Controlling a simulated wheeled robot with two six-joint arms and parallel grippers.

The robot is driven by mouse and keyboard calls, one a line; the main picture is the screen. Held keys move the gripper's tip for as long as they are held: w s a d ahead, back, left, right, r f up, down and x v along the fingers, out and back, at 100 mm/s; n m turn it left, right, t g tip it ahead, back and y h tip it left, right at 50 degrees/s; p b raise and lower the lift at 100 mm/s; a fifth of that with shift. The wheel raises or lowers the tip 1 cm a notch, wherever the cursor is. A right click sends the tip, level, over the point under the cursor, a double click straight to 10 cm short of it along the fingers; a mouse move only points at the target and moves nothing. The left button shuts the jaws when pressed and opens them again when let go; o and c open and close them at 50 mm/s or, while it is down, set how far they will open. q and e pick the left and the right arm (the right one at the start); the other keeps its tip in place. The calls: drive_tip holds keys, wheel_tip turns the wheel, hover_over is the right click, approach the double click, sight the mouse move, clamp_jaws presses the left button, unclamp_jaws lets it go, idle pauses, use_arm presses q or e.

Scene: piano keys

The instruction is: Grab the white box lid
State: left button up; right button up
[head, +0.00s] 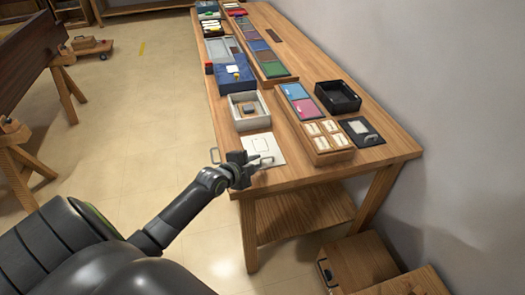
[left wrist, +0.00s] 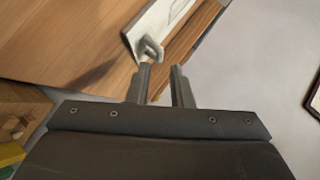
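The white box lid (head: 265,147) is a flat white panel with a square outline on it, lying on the near left part of the wooden table. My left gripper (head: 258,161) is at the lid's near edge. In the left wrist view the two fingers of my left gripper (left wrist: 163,80) are apart with nothing clearly between them. A lid handle (left wrist: 151,49) is just beyond the left fingertip, with the white lid (left wrist: 166,24) behind it. My right gripper is out of view.
An open white box (head: 238,123) with a small object inside stands behind the lid. To the right are a wooden card tray (head: 321,157), a dark panel with a handle (head: 375,138) and a black box (head: 337,107). A blue box (head: 233,85) stands farther back.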

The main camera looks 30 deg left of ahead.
sight(264, 166)
use_arm(q)
drive_tip(key=shift+p+x, duration=0.35)
drive_tip(key=shift+x, duration=2.1)
drive_tip(key=shift+d, duration=0.15)
clamp_jaws()
